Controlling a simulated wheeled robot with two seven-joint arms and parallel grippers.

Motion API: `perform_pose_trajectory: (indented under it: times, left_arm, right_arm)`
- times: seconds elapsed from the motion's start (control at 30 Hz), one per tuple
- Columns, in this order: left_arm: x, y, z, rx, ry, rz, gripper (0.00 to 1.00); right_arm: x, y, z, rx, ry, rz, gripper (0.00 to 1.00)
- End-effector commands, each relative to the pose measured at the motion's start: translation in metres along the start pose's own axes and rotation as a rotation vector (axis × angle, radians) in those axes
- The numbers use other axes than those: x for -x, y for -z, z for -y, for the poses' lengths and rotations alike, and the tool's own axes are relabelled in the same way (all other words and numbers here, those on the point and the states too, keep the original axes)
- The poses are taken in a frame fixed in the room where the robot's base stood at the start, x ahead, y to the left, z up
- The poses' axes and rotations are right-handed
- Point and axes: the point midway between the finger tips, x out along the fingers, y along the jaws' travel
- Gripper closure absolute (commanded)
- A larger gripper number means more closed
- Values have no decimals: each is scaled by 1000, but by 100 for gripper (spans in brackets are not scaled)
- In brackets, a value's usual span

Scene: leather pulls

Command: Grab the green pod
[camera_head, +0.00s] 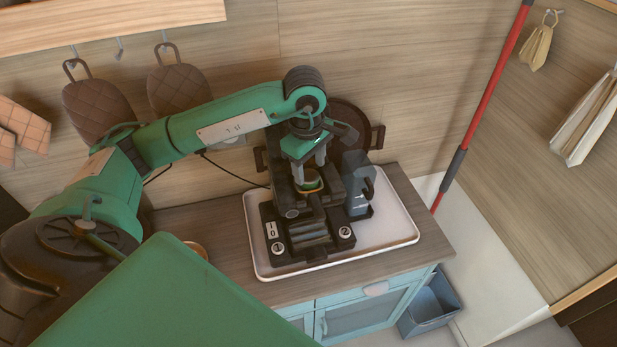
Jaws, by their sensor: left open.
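The green pod (309,183) is a small green piece at the top of the dark coffee machine (309,241), partly hidden by my left gripper. My left gripper (309,172) points down from the end of my green arm. Its two fingers are apart, just above and around the pod's spot. I cannot tell whether they touch it. The coffee machine stands on a white tray (398,236) on the wooden counter. My right gripper is out of view.
A grey container (356,184) stands close to the machine's right side. A dark round pan with handles (350,116) is behind it. A red pole (487,100) rises at the right. The tray's right part is clear.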

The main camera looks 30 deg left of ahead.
Motion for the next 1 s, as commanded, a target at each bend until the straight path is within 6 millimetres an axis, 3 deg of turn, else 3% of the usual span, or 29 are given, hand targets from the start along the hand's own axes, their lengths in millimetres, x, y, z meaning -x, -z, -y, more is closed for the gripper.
perform_pose_trajectory:
  times: [0.03,0.2,0.6,0.77,1.0]
  left_arm:
    - [-1,1,1,2,5,0,46]
    - [-22,2,2,2,4,1,46]
    - [-37,2,2,1,3,1,46]
    - [-38,2,2,1,4,1,77]
    - [-39,2,3,1,6,1,79]
  right_arm:
    - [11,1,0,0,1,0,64]
    - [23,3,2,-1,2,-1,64]
    - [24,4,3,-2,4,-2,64]
    - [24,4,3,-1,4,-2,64]
    - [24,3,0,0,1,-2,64]
